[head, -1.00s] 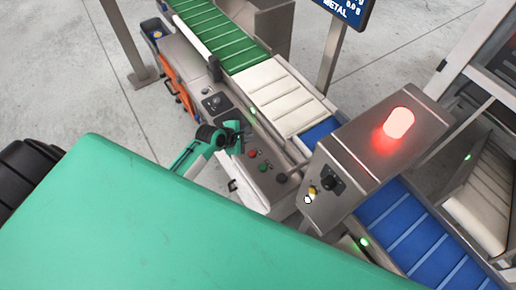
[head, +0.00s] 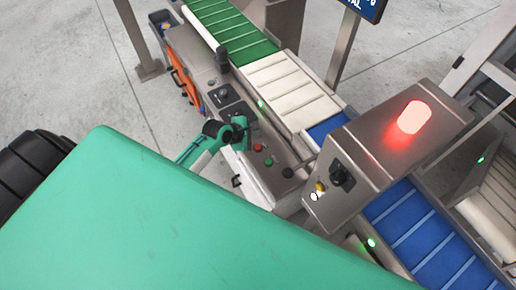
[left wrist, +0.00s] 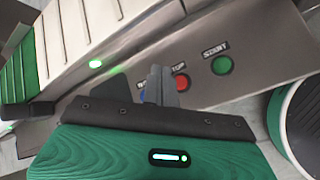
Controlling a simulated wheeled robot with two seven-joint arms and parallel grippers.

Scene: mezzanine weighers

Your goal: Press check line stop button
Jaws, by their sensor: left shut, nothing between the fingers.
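The red stop button (head: 257,148) sits on the grey control panel beside the conveyor. In the left wrist view the red button (left wrist: 181,83) is partly covered by my fingers, and its label reads only "TOP". A green button (left wrist: 222,65) labelled "START" is to its right. A blue button (left wrist: 142,96) is mostly hidden behind my fingers. My left gripper (head: 243,131) is shut and empty, close to the panel and just up-left of the red button; its fingertips (left wrist: 158,78) show beside that button. Contact cannot be told. My right gripper is not in view.
A steel housing (head: 380,140) with a lit red lamp (head: 412,117) and a dark knob stands right of the panel. Green, white and blue belt sections (head: 286,92) run behind. A large green surface (head: 150,220) fills the lower left.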

